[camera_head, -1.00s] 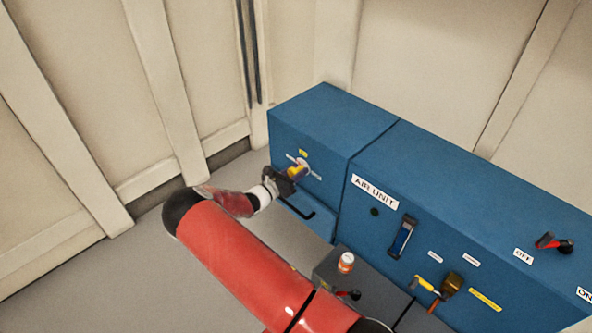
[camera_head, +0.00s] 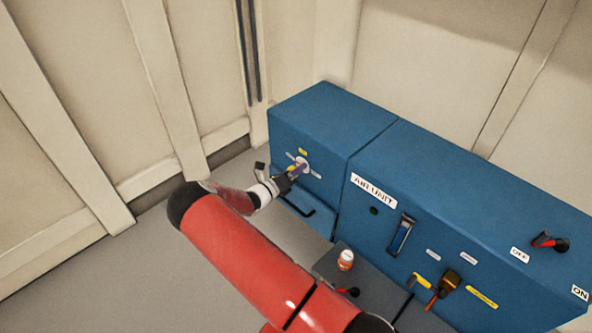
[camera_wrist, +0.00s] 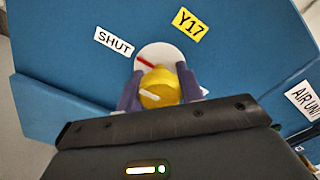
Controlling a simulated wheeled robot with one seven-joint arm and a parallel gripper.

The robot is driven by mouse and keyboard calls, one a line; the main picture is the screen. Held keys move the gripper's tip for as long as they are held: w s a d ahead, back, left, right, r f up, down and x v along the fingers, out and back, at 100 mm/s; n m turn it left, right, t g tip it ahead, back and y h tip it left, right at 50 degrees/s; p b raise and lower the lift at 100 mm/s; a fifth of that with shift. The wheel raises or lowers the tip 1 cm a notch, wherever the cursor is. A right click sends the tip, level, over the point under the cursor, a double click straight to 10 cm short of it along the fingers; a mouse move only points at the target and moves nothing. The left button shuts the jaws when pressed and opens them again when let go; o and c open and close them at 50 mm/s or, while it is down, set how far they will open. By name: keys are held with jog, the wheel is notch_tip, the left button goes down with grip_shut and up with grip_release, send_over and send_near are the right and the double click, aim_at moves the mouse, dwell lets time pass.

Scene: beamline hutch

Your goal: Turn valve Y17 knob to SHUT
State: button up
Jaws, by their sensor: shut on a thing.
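The yellow valve knob (camera_wrist: 158,88) sits on a white round dial (camera_wrist: 163,54) on the blue cabinet face. The yellow Y17 label (camera_wrist: 188,25) is above it, and the SHUT label (camera_wrist: 114,42) is to its upper left in the wrist view. A red mark on the dial shows above the knob, and a white line on the knob points left. My gripper (camera_wrist: 158,92) has its purple fingers on both sides of the knob, shut on it. In the head view my gripper (camera_head: 293,176) partly hides the knob and dial (camera_head: 302,162).
The AIR UNIT cabinet (camera_head: 450,200) extends right, with a red-handled switch (camera_head: 550,242) between OFF and ON labels. A drawer-like handle (camera_head: 297,207) is below the dial. An orange-and-white jar (camera_head: 345,260) stands on a grey box in front. Floor at the left is clear.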

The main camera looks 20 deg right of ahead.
dwell(0.3)
jog(key=o, duration=1)
jog(key=v, duration=0.8)
